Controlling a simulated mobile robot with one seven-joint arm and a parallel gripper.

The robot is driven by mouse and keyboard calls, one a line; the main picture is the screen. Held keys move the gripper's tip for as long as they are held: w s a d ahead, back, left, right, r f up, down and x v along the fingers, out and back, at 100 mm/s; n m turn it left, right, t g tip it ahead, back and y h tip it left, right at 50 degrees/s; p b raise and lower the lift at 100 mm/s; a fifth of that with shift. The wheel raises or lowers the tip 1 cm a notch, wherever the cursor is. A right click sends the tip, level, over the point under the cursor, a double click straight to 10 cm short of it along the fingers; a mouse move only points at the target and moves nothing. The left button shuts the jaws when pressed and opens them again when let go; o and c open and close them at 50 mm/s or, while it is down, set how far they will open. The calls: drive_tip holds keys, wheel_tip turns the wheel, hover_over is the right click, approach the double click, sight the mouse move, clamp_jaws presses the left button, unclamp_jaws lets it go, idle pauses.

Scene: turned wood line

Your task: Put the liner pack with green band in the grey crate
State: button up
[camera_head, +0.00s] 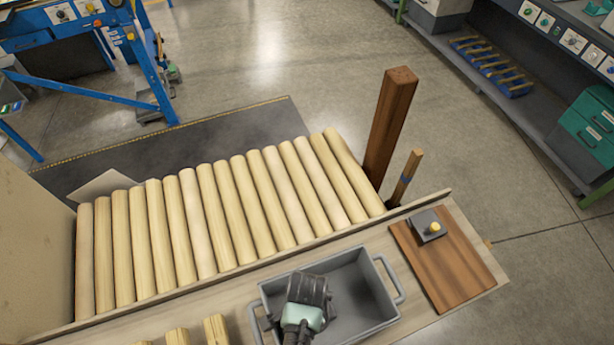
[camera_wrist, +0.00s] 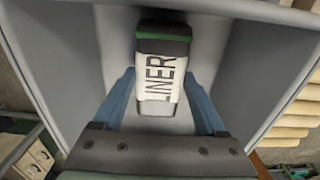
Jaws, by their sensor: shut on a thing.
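The liner pack (camera_wrist: 163,68), white with black lettering and a green band near its far end, is held between the two blue fingers of my gripper (camera_wrist: 160,98) in the wrist view. The grey crate (camera_head: 352,285) stands on the wooden ledge in the head view, and its walls (camera_wrist: 245,65) surround the pack in the wrist view. My gripper (camera_head: 303,303) reaches into the left part of the crate opening. The pack is hidden under the gripper in the head view. I cannot tell whether the pack touches the crate floor.
Pale wood rollers (camera_head: 215,215) line up behind the ledge. Short wood pieces (camera_head: 215,330) are left of the crate. A brown post (camera_head: 390,125) stands behind.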

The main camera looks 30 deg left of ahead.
drive_tip(key=o, duration=1.3)
drive_tip(key=shift+f, duration=0.15)
drive_tip(key=shift+o, duration=0.2)
wheel_tip(320, 180, up, 12)
drive_tip(key=shift+r, duration=0.2)
